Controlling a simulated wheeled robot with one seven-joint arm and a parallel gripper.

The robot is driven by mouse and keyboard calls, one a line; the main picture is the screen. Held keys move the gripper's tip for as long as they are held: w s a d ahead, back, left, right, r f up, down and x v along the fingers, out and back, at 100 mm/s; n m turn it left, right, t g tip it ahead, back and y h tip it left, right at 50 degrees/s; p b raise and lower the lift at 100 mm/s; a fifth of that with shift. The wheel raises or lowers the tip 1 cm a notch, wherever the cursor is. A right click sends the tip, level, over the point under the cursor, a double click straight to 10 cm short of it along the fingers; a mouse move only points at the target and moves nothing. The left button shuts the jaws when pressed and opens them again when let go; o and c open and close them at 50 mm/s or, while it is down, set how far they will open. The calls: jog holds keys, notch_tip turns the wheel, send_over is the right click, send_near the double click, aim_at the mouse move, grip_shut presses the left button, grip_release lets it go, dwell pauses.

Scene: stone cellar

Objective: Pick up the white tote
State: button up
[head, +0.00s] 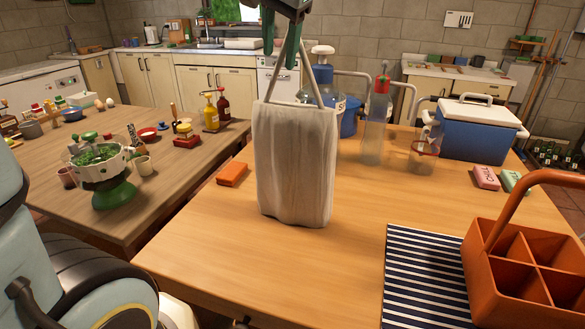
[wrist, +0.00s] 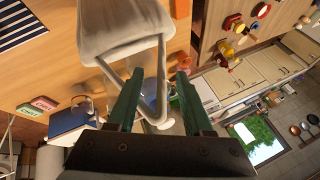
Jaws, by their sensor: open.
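The white tote (head: 296,160) stands upright on the near wooden table, its two handles (head: 312,80) rising to a peak. My gripper (head: 280,57) is over the tote at the top of the head view, with its green fingers around the upper part of the handles. In the wrist view the tote (wrist: 115,25) is at the top, and its handles run down between the open fingers of my gripper (wrist: 160,73). The fingers are apart and not closed on the handles. Whether either finger touches a handle, I cannot tell.
An orange block (head: 232,174) lies left of the tote. A spray bottle (head: 374,130), a glass jar (head: 424,152) and a blue cooler (head: 470,135) stand behind and right. A striped mat (head: 415,270) and an orange caddy (head: 478,275) are at front right. The table's front middle is clear.

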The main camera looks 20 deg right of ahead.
aim_at(278, 63)
jog(key=shift+p+x, duration=0.8)
jog(key=shift+x, duration=1.85)
jog(key=shift+w+r, duration=0.1)
grip_shut()
